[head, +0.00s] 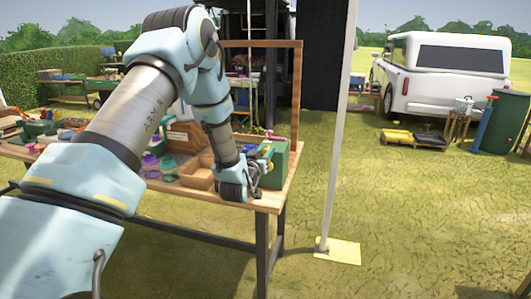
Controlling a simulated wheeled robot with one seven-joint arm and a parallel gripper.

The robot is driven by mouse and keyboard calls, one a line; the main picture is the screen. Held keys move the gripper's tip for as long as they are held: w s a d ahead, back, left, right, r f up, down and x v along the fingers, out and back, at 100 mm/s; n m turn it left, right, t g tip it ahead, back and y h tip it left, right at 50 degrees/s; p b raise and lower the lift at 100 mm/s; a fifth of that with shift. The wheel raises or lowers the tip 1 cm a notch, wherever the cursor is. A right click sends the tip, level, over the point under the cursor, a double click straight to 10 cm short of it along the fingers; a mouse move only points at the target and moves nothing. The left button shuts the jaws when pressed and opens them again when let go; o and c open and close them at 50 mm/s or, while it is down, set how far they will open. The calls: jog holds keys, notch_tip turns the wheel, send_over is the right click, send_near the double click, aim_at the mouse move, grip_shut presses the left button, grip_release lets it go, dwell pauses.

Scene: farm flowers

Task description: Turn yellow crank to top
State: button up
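A green box (275,172) stands on the right end of the wooden table (262,202). A small yellow part (266,149), which looks like the yellow crank, shows at the upper left of the box. It is too small to tell its exact angle. My gripper (257,170) is at the left side of the green box, close to the yellow part and just below it. Its fingers are small and partly hidden, so I cannot tell whether they touch the crank or are open or shut.
Wooden trays (197,174), purple (151,166) and teal jars (168,168) stand left of my gripper. A wooden frame (296,95) rises behind the box. A pale pole (338,130) stands right of the table. Open grass lies in front and right.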

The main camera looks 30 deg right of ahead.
grip_shut()
dwell(1.0)
